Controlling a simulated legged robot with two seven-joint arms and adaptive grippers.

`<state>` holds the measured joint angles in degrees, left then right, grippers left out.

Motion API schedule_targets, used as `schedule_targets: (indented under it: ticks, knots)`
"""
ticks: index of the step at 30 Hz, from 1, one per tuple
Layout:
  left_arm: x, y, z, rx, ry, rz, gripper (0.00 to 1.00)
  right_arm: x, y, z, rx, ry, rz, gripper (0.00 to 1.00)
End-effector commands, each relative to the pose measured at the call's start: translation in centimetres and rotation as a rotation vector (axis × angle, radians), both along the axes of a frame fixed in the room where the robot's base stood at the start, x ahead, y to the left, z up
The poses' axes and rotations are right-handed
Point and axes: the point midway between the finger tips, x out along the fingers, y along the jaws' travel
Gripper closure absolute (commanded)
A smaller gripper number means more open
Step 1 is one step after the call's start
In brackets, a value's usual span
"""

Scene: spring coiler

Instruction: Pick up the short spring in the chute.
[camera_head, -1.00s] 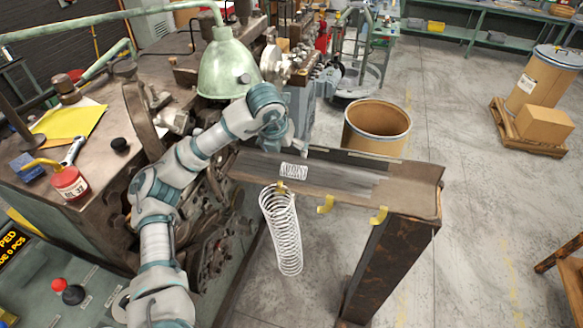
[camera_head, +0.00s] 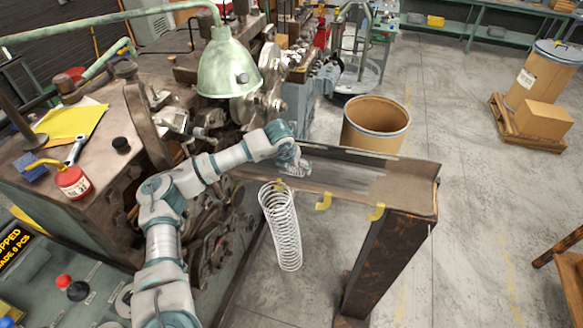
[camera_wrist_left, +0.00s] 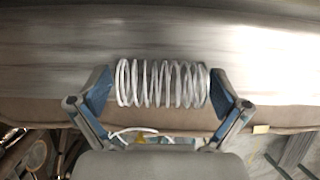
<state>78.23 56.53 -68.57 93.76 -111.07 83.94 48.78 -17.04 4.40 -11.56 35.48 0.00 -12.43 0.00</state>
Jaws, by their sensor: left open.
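The short spring (camera_wrist_left: 163,83) lies in the metal chute (camera_head: 350,175), its coil axis running across the left wrist view. My left gripper (camera_wrist_left: 160,92) is open, with one finger at each end of the spring. A narrow gap shows at each end, though I cannot tell whether a fingertip touches. In the head view the left gripper (camera_head: 296,165) is over the left part of the chute and mostly hides the short spring. My right gripper is not in view.
A long white spring (camera_head: 281,226) hangs from a hook at the chute's front edge, below my gripper. A cardboard drum (camera_head: 375,124) stands behind the chute. A green lamp (camera_head: 227,70) hangs behind my arm.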

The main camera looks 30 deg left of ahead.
Motion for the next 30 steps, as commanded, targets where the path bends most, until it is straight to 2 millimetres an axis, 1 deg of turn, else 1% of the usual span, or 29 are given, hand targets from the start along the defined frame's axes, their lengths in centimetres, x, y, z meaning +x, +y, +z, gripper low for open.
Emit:
schedule_targets:
  ticks: [5, 8, 9, 12, 20, 23, 26, 30]
  knots:
    - [0.0, 0.0, 0.0, 0.0, 0.0, 0.0, 0.0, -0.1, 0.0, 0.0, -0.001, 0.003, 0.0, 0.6]
    - [0.0, 0.1, -0.1, -0.001, 0.0, 0.0, 0.22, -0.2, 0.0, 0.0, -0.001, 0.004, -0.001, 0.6]
    - [0.0, 0.2, -0.1, -0.002, 0.0, -0.001, 0.32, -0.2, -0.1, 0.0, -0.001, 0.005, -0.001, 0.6]
    - [0.0, 0.2, -0.1, -0.002, 0.0, 0.0, 0.54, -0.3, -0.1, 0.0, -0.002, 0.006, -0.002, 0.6]
    - [0.0, 0.2, -0.1, -0.002, 0.002, 0.0, 0.54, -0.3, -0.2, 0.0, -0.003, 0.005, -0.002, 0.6]
    - [0.0, 0.2, 0.3, -0.002, 0.002, 0.0, 0.54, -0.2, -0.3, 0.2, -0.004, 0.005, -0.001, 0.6]
    - [0.0, 0.2, 1.2, -0.002, -0.001, 0.0, 0.54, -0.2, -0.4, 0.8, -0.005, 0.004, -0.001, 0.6]
    - [0.0, 0.2, 3.3, -0.001, -0.001, 0.001, 0.54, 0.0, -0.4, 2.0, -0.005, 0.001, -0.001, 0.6]
